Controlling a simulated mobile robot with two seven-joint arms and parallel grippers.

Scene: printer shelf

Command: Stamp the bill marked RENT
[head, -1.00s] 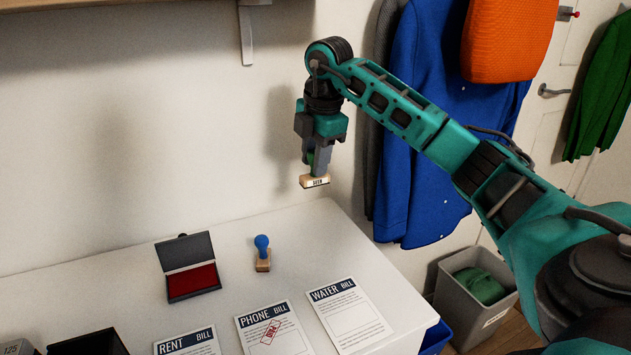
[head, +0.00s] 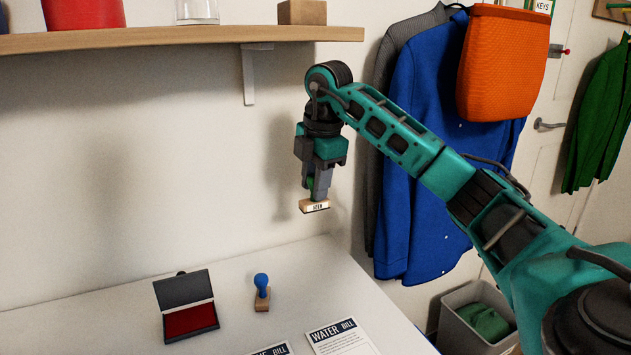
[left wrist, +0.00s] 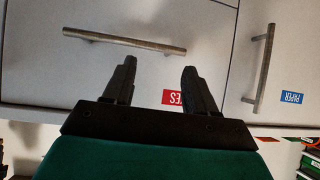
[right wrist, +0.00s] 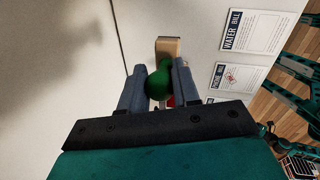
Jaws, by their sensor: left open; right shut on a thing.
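My right gripper (head: 318,193) is shut on a stamp with a green knob and a pale wooden base (head: 315,206), lettered on its side, apparently SEEN. It holds this stamp in the air above the back of the table. The right wrist view shows the green knob (right wrist: 158,84) between the fingers. A blue-handled stamp (head: 262,291) stands on the table beside the open ink pad (head: 190,320) with its red surface. The RENT bill is outside the head view now. My left gripper (left wrist: 158,84) is open and empty in front of drawer fronts.
The WATER bill (head: 338,338) lies near the table's right side. The PHONE bill (right wrist: 232,80) beside it bears a red mark. A wall shelf (head: 180,40) runs above the table. Coats (head: 440,150) hang at right, above a grey bin (head: 480,315).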

